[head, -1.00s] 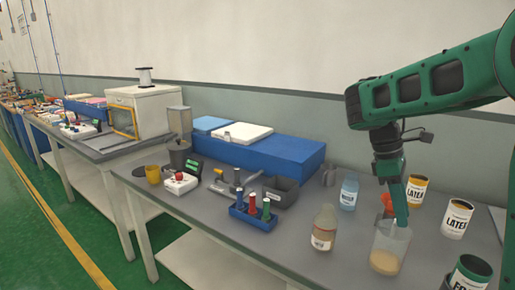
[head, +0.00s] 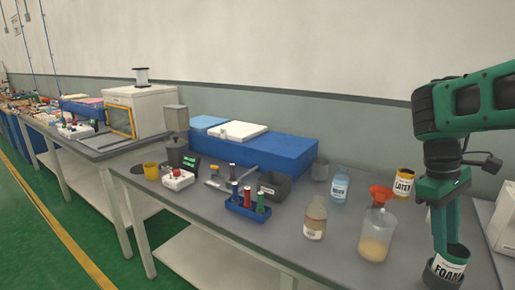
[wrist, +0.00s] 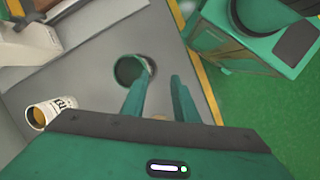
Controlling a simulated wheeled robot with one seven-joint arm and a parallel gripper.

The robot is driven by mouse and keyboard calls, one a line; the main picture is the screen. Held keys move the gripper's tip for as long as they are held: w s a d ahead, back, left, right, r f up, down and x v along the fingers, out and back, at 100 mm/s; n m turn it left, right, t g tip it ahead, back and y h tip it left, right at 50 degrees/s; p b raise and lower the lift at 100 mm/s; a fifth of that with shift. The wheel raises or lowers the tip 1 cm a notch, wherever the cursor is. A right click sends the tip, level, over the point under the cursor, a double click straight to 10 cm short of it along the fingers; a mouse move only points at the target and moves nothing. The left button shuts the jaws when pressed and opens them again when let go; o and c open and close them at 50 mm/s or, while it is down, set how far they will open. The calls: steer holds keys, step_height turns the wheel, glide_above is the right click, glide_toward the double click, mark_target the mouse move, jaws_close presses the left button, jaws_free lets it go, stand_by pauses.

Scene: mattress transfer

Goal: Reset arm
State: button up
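My gripper (head: 449,240) points down at the near right of the table in the head view. Its fingers stand apart with nothing between them in the wrist view (wrist: 158,90). A dark can labelled FOAM (head: 447,268), with a green inside, stands right below or behind the fingers. The can also shows in the wrist view (wrist: 130,70), where the left finger overlaps its rim. I cannot tell whether they touch. The upper part of my arm reaches in from the right edge.
A LATEX can (head: 404,184), a blue-labelled bottle (head: 339,187), a brown bottle (head: 315,220) and a blue rack (head: 247,209) stand on the grey table (head: 290,258).

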steer(key=s+f+m+t+y, duration=0.1)
steer(key=s+f+m, duration=0.2)
steer(key=s+m, duration=0.2)
steer(key=s+a+f+m+t+y, duration=0.1)
steer(key=s+f+m, duration=0.2)
steer(key=s+m, duration=0.3)
steer(key=s, duration=0.4)
steer(key=shift+s+y, duration=0.35)
steer(key=shift+y, duration=0.05)
steer(key=shift+f, duration=0.1)
